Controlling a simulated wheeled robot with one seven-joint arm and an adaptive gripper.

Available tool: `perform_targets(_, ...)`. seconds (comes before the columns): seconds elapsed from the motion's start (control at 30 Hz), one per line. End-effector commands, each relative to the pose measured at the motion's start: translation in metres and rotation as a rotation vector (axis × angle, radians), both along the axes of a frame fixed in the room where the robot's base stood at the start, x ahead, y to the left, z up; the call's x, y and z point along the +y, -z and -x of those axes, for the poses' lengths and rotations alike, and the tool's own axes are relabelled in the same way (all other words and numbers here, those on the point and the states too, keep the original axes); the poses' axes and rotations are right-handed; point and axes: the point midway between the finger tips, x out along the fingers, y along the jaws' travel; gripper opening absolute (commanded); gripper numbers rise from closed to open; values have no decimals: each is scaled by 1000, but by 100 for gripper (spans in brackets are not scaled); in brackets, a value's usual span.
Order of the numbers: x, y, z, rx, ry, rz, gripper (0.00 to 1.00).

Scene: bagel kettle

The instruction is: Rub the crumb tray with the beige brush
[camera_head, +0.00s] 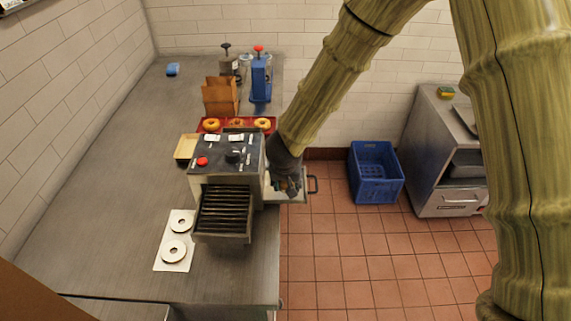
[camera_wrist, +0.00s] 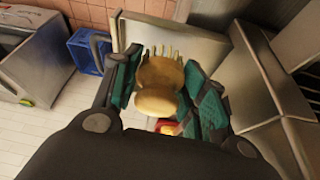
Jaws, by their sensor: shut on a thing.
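The beige brush (camera_wrist: 158,88) is held between the teal-padded fingers of my gripper (camera_wrist: 165,92) in the wrist view. Its bristles point toward the pale crumb tray (camera_wrist: 175,38). I cannot tell whether the bristles touch the tray. In the head view the crumb tray (camera_head: 298,196) sticks out from the right side of the toaster (camera_head: 225,160), with a dark handle at its outer end. My gripper (camera_head: 289,184) is low over this tray. The brush is mostly hidden there by my gripper.
A red tray (camera_head: 205,124) with bagels, a paper bag (camera_head: 220,96) and a blue device (camera_head: 261,78) stand behind the toaster. A white board (camera_head: 162,262) with two rings lies in front. A blue crate (camera_head: 376,172) stands on the floor, left of a metal cabinet (camera_head: 440,150).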

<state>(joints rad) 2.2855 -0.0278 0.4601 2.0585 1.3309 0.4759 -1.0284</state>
Motion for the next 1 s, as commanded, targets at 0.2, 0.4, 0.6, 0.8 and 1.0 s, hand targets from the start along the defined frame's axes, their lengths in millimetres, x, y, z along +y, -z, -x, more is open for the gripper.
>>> perform_targets(0.2,-4,-22,-1,-1,4,0,17)
perform_targets(0.4,-7,-37,0,-1,11,0,17)
perform_targets(0.6,-10,-50,-1,-1,13,0,17)
perform_targets(0.8,-10,-50,0,-1,15,-1,17)
perform_targets(1.0,-11,-50,-1,-2,15,-1,17)
